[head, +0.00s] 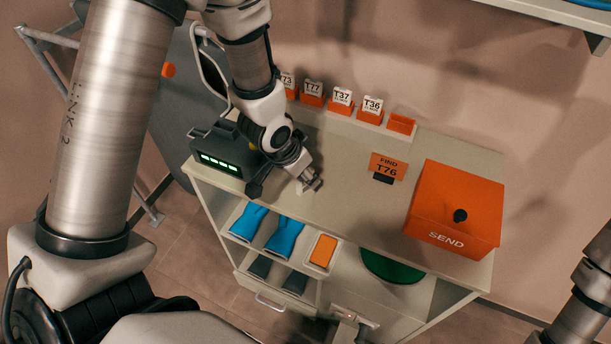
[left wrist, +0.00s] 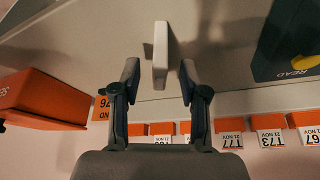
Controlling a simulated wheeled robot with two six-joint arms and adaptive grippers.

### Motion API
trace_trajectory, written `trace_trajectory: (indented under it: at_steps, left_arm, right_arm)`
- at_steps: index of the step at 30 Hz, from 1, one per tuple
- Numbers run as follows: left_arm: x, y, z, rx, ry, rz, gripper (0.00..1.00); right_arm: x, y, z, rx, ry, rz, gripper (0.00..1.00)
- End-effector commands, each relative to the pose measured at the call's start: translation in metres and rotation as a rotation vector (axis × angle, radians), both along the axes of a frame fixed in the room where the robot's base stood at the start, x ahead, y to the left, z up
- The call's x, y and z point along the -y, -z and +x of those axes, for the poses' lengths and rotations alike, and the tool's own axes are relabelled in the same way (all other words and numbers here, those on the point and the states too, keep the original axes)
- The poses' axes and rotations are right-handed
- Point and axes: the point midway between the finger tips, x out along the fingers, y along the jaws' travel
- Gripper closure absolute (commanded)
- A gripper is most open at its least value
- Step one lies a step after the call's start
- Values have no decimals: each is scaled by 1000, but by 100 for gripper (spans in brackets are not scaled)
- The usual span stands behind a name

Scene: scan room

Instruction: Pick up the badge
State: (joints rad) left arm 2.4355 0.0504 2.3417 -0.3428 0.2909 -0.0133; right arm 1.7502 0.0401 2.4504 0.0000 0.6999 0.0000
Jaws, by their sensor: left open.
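A pale upright slab, which looks like the badge seen edge-on, stands on the counter in the left wrist view (left wrist: 160,55); its face and any text are hidden. In the head view a small part of it (head: 301,187) shows beside my left gripper (head: 287,184). My left gripper is open in the left wrist view (left wrist: 158,75), with one finger on each side of the slab's line. The slab sits between and just beyond the fingertips, with gaps on both sides. Whether the fingers are low enough to enclose it is unclear. My right gripper is out of view.
A dark reader (head: 222,150) with green lights stands left of the gripper. Behind is an orange rack (head: 340,107) with several cards and an empty right-end slot (head: 401,124). A "FIND T76" sign (head: 388,167) and orange SEND box (head: 455,208) stand right. Counter between is clear.

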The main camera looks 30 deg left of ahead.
Motion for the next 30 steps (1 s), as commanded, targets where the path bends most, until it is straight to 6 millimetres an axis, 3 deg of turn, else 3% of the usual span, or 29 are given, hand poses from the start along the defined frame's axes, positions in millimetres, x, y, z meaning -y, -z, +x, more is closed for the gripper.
trace_trajectory:
  at_steps: [3, 8, 9, 12, 13, 30]
  left_arm:
    - [1, 11, 4, 0, 0, 0, 56]
    - [2, 12, 5, 1, -1, -1, 56]
    - [2, 12, 5, 1, -1, -1, 60]
    - [1, 12, 5, 1, -1, -1, 95]
    - [1, 12, 5, 1, -1, -1, 100]
    - [1, 4, 5, 0, -2, -1, 100]
  right_arm:
    - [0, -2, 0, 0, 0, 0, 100]
    - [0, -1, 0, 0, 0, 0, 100]
    - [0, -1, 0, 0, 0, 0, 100]
    - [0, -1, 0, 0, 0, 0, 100]
    - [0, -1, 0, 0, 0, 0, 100]
    - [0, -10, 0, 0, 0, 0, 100]
